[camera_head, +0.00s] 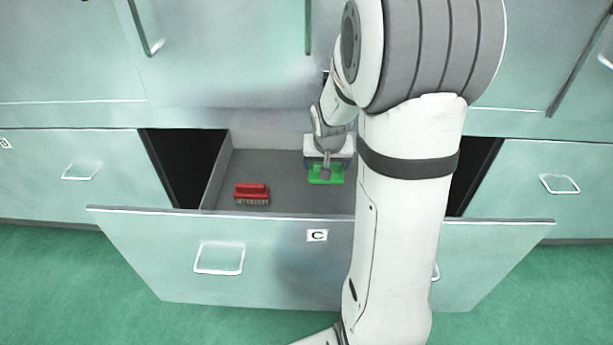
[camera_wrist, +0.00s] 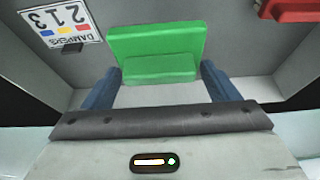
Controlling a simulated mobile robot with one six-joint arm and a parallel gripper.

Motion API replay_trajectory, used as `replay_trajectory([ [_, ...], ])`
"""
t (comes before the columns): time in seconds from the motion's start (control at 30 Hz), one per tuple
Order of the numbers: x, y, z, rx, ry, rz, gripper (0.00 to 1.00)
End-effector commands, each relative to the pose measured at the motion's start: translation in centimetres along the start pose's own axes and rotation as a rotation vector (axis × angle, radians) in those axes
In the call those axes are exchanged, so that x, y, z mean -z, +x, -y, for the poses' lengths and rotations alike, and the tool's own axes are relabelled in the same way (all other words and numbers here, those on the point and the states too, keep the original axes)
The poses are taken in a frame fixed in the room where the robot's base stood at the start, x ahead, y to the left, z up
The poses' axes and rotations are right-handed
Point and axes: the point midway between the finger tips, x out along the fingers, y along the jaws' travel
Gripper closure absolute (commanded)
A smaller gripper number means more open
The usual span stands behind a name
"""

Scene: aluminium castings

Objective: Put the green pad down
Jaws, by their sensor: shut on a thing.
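The green pad (camera_head: 326,175) is in the open drawer labelled C, at the end of my arm. In the wrist view the green pad (camera_wrist: 155,54) sits between the two blue fingers of my gripper (camera_wrist: 160,84). My gripper (camera_head: 327,160) is shut on the pad and reaches down into the drawer. I cannot tell whether the pad touches the drawer floor.
A red brush (camera_head: 252,193) lies on the left of the drawer floor, and its red part (camera_wrist: 293,10) shows in the wrist view. A "DAMPERS 213" label (camera_wrist: 62,26) is at upper left there. The drawer front (camera_head: 270,245) stands nearest. My arm hides the drawer's right side.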

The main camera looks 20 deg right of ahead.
Motion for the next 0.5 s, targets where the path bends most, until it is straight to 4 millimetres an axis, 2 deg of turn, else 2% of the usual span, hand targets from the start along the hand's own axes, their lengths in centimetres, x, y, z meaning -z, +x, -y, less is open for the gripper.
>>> replay_trajectory([
  [0.03, -0.4, 1.0, -0.1, -0.001, 0.002, 0.001, 0.4],
  [0.23, -1.3, 3.0, 0.1, 0.001, -0.004, 0.002, 0.4],
  [0.5, -1.5, 3.5, 0.5, 0.004, -0.009, 0.0, 0.4],
])
